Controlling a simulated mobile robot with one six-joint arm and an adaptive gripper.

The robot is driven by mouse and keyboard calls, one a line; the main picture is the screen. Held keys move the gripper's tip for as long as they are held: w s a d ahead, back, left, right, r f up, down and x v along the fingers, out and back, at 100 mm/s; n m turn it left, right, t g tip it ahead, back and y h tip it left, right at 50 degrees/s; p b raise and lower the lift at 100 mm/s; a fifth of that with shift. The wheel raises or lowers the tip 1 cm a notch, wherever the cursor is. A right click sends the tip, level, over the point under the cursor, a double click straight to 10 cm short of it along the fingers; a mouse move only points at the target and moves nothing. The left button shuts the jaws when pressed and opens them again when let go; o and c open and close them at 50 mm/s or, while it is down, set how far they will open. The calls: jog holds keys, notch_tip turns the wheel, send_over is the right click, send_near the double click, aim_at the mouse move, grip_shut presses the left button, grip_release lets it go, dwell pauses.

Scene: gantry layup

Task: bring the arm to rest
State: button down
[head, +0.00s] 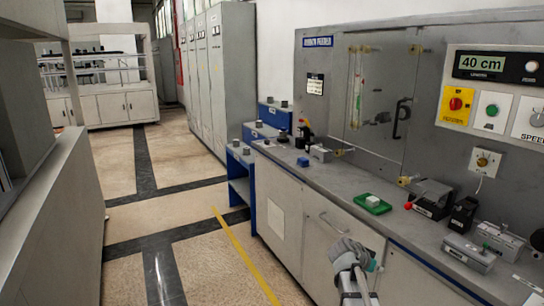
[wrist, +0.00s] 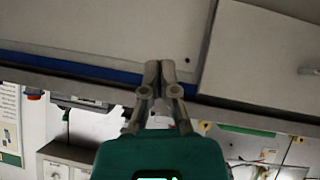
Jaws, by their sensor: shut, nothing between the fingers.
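My gripper shows in the wrist view (wrist: 160,70) with its two grey fingers together and nothing between them. Its green body fills the bottom middle of that view. In the head view my arm's end is at the lower middle, in front of the grey cabinet doors (head: 340,232). It hangs clear of the counter top there, and its fingers are hard to make out. In the wrist view a blue strip along the cabinet (wrist: 75,70) runs behind the fingers.
A control panel (head: 500,110) is above. Grey lockers (head: 222,80) stand behind. The floor aisle (head: 180,205) is open.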

jog(key=s+a+f+n+g+y, duration=0.2)
jog(key=s+a+f+n+y, duration=0.25)
jog(key=s+a, duration=0.35)
jog(key=s+a+f+n+g+y, duration=0.1)
jog(key=s+a+f+n+y, duration=0.2)
jog(key=s+a+n+y, duration=0.4)
notch_tip(320, 180, up, 20)
jog(key=s+a+h+p, duration=0.1)
jog(key=a+p, duration=0.1)
jog(key=p, duration=1.7)
jog(key=shift+m+g+h+p, duration=0.3)
jog(key=shift+m+h, duration=0.05)
jog(key=shift+m, duration=0.1)
jog(key=shift+s+f, duration=0.1)
